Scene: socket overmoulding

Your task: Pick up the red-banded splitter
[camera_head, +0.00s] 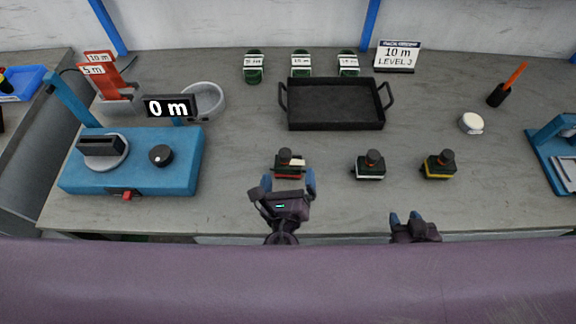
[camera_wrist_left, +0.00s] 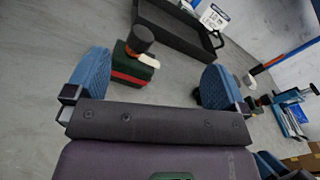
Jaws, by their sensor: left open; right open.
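The red-banded splitter (camera_head: 289,165) is a small dark green block with a red band, a black round knob on top and a pale tab. It stands upright on the grey bench. In the left wrist view the splitter (camera_wrist_left: 134,66) shows between the blue fingers, nearer the left one. My left gripper (camera_head: 288,184) is open, just in front of the splitter, its fingers at either side; I cannot tell whether they touch it. My right gripper (camera_head: 405,218) is open and empty at the bench's front edge.
A white-banded splitter (camera_head: 369,166) and a yellow-banded splitter (camera_head: 439,165) stand to the right. A black tray (camera_head: 335,115) lies behind. A blue device (camera_head: 130,175) with a "0 m" display (camera_head: 169,107) is at left. Three green spools (camera_head: 301,65) stand at the back.

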